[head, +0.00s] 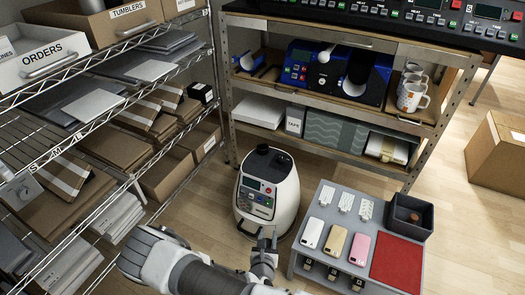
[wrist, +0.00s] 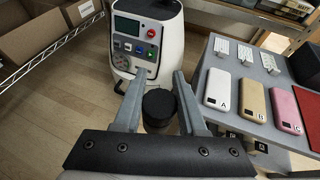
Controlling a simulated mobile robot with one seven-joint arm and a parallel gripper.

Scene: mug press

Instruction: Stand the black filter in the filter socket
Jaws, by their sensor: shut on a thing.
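The black filter (wrist: 159,107) is a short dark cylinder, between the two grey fingers of my gripper (wrist: 160,80) in the wrist view. The gripper is shut on it. In the head view my gripper (head: 264,242) is low in front of a rounded white machine (head: 282,196), and the filter cannot be made out there. The machine has a front panel with a screen and coloured buttons; its front also shows in the wrist view (wrist: 172,35). Dark round parts (head: 263,150) sit on its top; I cannot tell which is the filter socket.
A grey low table (head: 318,238) to the right holds phone-like devices (head: 334,240), a red mat (head: 397,262) and a dark bin (head: 410,215). A wire rack (head: 110,150) with boxes stands left. A metal shelf unit (head: 330,95) stands behind the machine.

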